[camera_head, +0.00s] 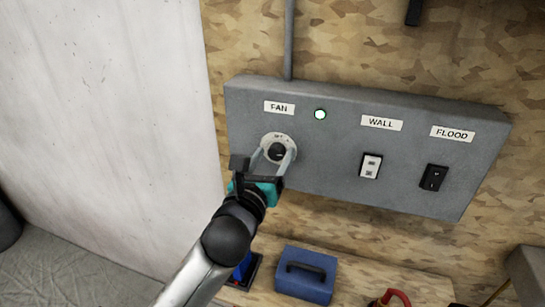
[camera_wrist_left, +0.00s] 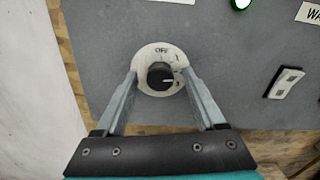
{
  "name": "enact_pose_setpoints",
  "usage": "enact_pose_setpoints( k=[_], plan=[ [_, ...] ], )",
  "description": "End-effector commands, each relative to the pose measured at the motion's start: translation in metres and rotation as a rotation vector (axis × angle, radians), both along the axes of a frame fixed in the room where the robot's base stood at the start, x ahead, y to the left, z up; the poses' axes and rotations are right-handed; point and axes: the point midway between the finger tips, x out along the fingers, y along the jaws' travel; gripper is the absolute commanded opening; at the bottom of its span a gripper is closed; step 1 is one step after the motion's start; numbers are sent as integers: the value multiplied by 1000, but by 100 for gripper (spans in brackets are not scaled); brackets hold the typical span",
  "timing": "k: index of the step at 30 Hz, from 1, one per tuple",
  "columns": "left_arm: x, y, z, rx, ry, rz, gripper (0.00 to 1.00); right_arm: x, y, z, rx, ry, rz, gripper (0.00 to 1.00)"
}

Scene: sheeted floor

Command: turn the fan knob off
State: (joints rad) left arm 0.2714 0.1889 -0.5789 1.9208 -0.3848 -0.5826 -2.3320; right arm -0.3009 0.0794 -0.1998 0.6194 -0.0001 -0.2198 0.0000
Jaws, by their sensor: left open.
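The fan knob (camera_head: 278,151) is a round black knob on a pale dial plate, below the FAN label (camera_head: 279,107) on a grey panel (camera_head: 325,150). In the left wrist view the knob (camera_wrist_left: 160,75) sits below the word OFF at the top of the dial, with numbers down its right side. A light mark on the knob seems to point right, not up at OFF. My left gripper (camera_head: 275,157) is open, with one finger on each side of the knob. I cannot tell whether the fingers touch it. My right gripper is not in view.
A green lamp (camera_head: 320,114) glows right of the FAN label. The WALL switch (camera_head: 370,166) and the black FLOOD switch (camera_head: 433,178) sit farther right on the panel. A blue box (camera_head: 306,275) and a red-handled item (camera_head: 390,298) stand below. A white wall (camera_head: 110,120) is at left.

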Motion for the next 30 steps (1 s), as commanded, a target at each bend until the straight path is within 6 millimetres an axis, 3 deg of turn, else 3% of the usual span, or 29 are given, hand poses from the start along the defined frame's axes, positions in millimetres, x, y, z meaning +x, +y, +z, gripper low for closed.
enact_pose_setpoints(
  k=[6,24,30],
  plan=[
    [0,0,0,-1,-1,0,70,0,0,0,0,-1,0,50],
    [0,0,0,0,0,0,3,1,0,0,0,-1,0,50],
    [0,0,0,-1,0,0,0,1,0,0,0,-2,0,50]
  ],
)
